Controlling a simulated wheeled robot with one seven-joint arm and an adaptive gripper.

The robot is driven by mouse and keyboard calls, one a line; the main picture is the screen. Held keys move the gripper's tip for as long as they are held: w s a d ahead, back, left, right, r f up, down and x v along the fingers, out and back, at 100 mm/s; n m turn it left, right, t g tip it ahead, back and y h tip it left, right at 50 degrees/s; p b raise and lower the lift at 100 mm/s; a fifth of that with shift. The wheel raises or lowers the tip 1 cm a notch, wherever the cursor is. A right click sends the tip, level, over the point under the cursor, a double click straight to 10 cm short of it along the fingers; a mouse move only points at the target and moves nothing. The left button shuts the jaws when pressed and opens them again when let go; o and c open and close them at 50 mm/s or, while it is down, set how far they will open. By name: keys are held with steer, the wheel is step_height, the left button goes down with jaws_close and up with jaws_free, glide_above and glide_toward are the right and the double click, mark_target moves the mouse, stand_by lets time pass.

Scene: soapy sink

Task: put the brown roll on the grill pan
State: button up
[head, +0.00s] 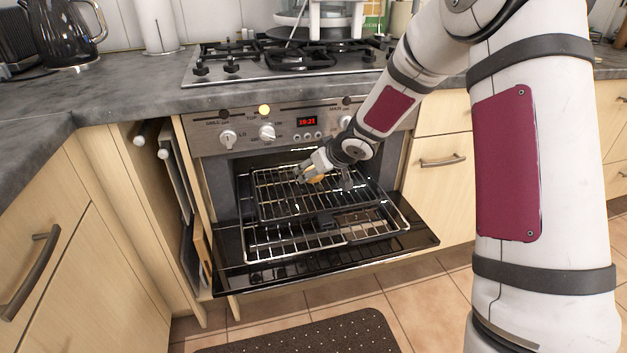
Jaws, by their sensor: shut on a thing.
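The brown roll (316,180) is a small orange-brown shape at the tip of my gripper (311,174) in the head view. My gripper is shut on it, and its fingers hide part of it. The grill pan (268,208), with a wire grid on top, sits in the open oven on a pulled-out wire rack (378,237). My gripper and the roll are over the rear right part of the pan's grid. I cannot tell whether the roll touches the grid.
The oven door (240,278) is folded down below the rack. The control panel (290,128) is just above the opening. A narrow cupboard (165,200) with boards stands open at left. A dark mat (310,335) lies on the tiled floor.

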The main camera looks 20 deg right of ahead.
steer(key=shift+f+b, duration=1.15)
steer(key=shift+f, duration=0.45)
steer(key=shift+f, duration=0.1)
steer(key=o, duration=1.7)
steer(key=shift+c, duration=0.2)
